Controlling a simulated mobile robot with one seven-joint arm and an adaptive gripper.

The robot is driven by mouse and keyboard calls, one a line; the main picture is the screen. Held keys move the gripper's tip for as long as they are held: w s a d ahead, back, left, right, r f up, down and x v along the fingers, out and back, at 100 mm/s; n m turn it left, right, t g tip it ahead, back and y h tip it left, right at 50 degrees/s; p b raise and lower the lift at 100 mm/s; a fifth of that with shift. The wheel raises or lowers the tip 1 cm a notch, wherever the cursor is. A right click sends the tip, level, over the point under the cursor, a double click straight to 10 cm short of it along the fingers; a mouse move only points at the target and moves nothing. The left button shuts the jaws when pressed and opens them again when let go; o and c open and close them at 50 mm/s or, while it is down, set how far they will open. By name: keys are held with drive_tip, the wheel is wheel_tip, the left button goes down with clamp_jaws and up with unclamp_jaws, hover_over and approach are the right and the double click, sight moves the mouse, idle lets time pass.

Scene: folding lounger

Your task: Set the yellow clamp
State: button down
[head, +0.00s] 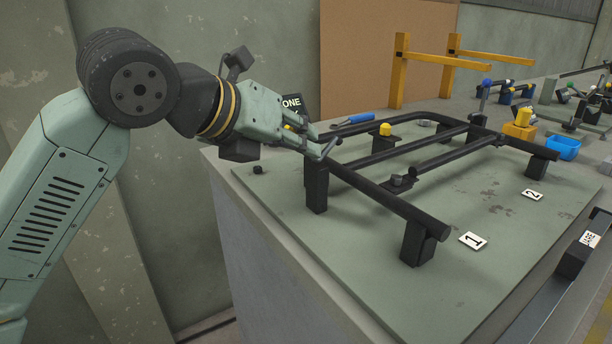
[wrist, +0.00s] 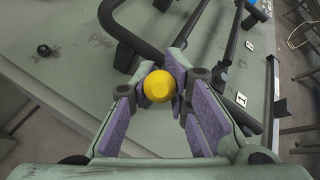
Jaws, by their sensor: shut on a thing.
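My gripper (head: 322,143) is near the left corner of a black tube frame (head: 384,199). In the wrist view its two purple-padded fingers (wrist: 160,70) are shut around a round yellow knob (wrist: 159,86). The part below the knob is hidden, so I cannot tell whether it touches the frame or plate. A little yellow shows between the fingers in the head view. Another yellow-topped black clamp (head: 385,129) stands beyond the gripper by the frame's far left side.
The frame rests on black posts on a green plate (head: 480,268) with number tags. A black knob (head: 258,169) lies on the plate at left. A blue-handled tool (head: 354,120), a yellow block (head: 519,128) and a blue bin (head: 564,147) stand behind. The plate's front is clear.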

drive_tip(key=t+h+b, duration=0.1)
drive_tip(key=b, duration=0.1)
drive_tip(key=f+t+b, duration=0.1)
drive_tip(key=b, duration=0.1)
drive_tip(key=a+h+b, duration=0.1)
drive_tip(key=b, duration=0.2)
drive_tip(key=shift+s+a+f+n+t+h, duration=0.1)
drive_tip(key=shift+s+f+n+t+h, duration=0.2)
drive_tip(key=shift+s+t, duration=0.1)
drive_tip(key=shift+r, duration=0.1)
drive_tip(key=c, duration=1.7)
unclamp_jaws()
drive_tip(key=v, duration=1.2)
